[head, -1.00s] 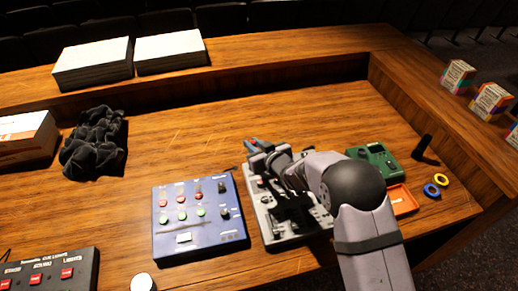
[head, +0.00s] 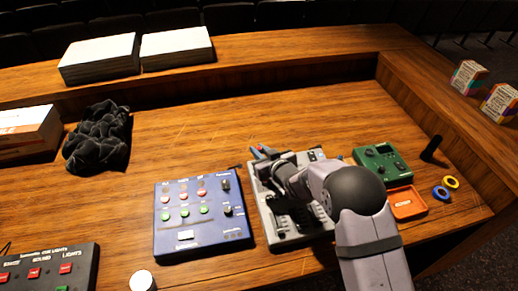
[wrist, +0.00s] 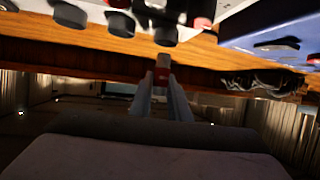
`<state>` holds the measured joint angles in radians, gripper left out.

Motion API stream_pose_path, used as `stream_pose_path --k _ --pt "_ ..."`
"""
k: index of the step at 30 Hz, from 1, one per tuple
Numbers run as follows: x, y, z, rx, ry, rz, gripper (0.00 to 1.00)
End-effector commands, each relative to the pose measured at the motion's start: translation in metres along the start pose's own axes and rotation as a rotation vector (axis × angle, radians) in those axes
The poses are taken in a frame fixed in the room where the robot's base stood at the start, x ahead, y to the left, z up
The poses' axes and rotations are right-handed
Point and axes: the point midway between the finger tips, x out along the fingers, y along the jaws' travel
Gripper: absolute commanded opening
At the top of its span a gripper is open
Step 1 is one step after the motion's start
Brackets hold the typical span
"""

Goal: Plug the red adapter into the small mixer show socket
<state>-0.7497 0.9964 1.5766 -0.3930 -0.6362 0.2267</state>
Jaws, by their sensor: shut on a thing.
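My gripper (wrist: 162,92) shows in the wrist view with its two fingers shut on a small red and dark piece (wrist: 163,70), which I take for the red adapter. In the head view my own arm hides the fingertips and the adapter. The arm reaches over a light grey mixer panel (head: 261,206) with several knobs and sliders, right of the blue panel. In the wrist view the panel's edge and dark knobs (wrist: 121,24) appear at the top, apart from the adapter. I cannot make out the show socket.
A blue button panel (head: 203,220) stands left of the mixer. A green box (head: 385,161) and an orange tray (head: 407,203) lie to the right, with yellow and blue rings beyond. Black cloth (head: 98,140) lies at left. The desk behind the mixer is mostly clear.

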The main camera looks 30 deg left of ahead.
Motion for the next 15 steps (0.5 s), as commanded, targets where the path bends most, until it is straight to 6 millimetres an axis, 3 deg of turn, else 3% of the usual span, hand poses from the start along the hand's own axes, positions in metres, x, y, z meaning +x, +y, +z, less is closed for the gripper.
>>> stream_pose_path --k 5,15 --pt "0.0049 0.0 0.0118 0.0 0.0 0.0 0.0" --pt "0.0057 0.0 0.0136 -0.001 0.0 0.0 0.0"
